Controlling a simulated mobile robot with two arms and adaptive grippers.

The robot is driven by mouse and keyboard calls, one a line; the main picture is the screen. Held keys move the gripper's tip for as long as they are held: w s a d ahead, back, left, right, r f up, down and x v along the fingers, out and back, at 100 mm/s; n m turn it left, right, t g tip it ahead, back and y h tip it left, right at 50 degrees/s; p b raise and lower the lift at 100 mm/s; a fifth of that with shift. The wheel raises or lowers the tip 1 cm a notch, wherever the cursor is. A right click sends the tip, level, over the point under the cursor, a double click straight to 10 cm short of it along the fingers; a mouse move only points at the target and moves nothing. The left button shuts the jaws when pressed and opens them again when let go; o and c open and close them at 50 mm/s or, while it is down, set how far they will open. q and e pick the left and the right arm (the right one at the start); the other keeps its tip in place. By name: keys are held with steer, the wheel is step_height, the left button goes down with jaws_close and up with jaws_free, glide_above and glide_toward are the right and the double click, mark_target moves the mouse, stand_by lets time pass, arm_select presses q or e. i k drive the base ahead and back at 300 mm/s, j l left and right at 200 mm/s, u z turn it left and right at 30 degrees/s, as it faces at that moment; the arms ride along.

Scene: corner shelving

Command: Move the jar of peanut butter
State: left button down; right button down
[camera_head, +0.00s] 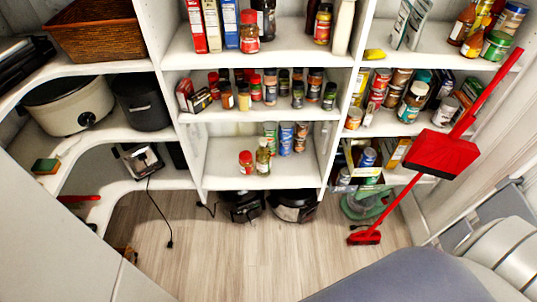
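Several jars stand on the shelves, and their labels are too small for me to tell which one is peanut butter. A jar with a red lid (249,32) stands at the front of the upper middle shelf, beside boxes. A small red-lidded jar (246,162) stands on the lower middle shelf beside a taller greenish jar (263,157). Neither of my grippers is in view.
A red dustpan (441,153) and red broom (366,238) stand before the right shelves. A wicker basket (97,30), a white cooker (68,104) and a black pot (142,101) occupy the left shelves. Black appliances (292,205) sit below. The wooden floor (240,255) is mostly clear.

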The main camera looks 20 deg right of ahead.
mark_target(246, 169)
steer(key=i+l+z, duration=0.15)
steer(key=z, duration=0.25)
steer(key=i+z, duration=0.2)
steer(key=z, duration=0.2)
steer(key=i+z, duration=0.15)
steer(key=z, duration=0.25)
steer(key=i+l, duration=0.05)
